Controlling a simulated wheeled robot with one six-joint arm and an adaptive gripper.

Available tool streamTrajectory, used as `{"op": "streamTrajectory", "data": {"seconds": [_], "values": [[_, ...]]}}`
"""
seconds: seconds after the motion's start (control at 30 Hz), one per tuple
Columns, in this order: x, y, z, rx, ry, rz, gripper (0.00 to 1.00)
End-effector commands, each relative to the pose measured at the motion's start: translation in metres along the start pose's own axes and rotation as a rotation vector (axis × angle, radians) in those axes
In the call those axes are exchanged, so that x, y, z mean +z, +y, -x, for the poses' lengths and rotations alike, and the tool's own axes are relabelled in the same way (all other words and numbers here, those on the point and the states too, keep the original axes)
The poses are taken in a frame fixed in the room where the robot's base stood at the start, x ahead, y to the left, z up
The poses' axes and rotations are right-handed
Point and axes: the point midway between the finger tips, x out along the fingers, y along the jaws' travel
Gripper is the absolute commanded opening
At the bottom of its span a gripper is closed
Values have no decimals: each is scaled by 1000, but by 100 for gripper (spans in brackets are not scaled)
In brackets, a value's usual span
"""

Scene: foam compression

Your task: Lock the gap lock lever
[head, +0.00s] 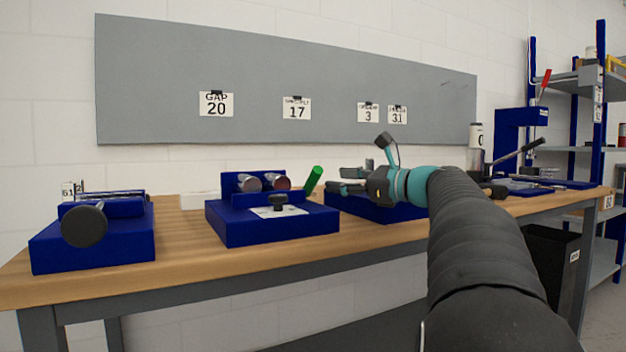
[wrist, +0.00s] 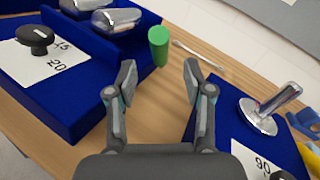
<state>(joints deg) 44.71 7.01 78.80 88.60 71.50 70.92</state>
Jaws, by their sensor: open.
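The only lever-like part on the middle blue fixture (head: 270,229) is a green handle (head: 314,180) at its right side, tilted to the right in the head view. In the wrist view the green handle (wrist: 158,46) stands just ahead of my gripper (wrist: 160,78), roughly in line with the space between the fingers. My gripper (head: 343,180) is open and empty, to the right of the handle in the head view. I see no contact. The fixture also has a black knob (head: 278,201) on a white scale plate (wrist: 45,62), and two metal rollers (wrist: 117,20).
A blue fixture with a black knob (head: 84,225) stands at left. Bare wooden bench top (wrist: 150,108) lies between the two nearest fixtures.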

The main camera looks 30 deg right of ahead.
Motion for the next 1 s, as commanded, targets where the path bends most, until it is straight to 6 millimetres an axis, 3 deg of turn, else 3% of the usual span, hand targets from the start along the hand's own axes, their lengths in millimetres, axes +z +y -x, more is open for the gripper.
{"op": "streamTrajectory", "data": {"seconds": [0.2, 0.4, 0.87, 1.0], "values": [[0, 2, -43, 6, -2, 0, 52], [0, 1, -69, 4, -2, -1, 52], [1, 1, -80, 2, -1, 0, 52], [0, 1, -79, 2, -1, 0, 19]]}}
